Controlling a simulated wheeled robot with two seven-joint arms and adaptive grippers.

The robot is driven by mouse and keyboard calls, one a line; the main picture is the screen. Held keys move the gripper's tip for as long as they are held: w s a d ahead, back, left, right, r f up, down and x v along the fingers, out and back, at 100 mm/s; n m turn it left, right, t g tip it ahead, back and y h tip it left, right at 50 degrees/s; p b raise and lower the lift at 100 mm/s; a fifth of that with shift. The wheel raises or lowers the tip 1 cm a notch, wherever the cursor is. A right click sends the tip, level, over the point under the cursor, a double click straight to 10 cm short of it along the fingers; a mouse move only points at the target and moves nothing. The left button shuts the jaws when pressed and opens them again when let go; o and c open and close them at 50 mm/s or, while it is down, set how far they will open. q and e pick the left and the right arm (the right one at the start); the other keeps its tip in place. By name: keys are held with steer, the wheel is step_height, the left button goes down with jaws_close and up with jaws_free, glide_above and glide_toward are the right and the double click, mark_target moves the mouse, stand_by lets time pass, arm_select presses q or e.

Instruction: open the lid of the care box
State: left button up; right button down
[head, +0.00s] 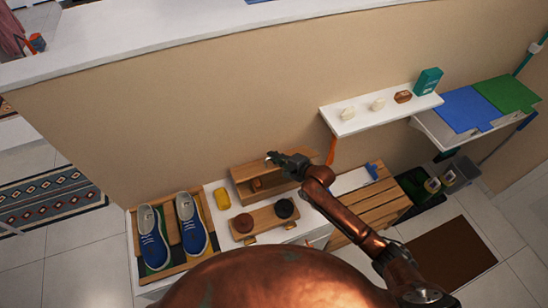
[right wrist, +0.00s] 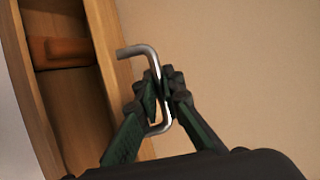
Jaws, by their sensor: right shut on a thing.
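The care box (head: 240,197) is a long wooden box at the wall end of the white bench. Its lid is raised, and a brown item (head: 257,184) shows inside; the exact lid angle is hard to tell. In the right wrist view, the open box (right wrist: 42,105) is at the left with the brown item (right wrist: 62,52) in it. My right gripper (head: 273,157) is at the top edge of the lid. Its fingers (right wrist: 163,88) are shut on the bent metal handle (right wrist: 140,50) beside the wooden edge. My left gripper is not in view.
A small wooden stand (head: 263,221) with a brown and a black round item is in front of the box. A yellow item (head: 222,198) and blue shoes (head: 152,240) are left. A white wall shelf (head: 372,117) and a slatted wooden bench (head: 370,207) are right.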

steer(key=shift+r, duration=0.15)
steer(key=c, duration=2.3)
jaws_free()
steer(key=shift+c, duration=0.2)
steer(key=v, duration=1.2)
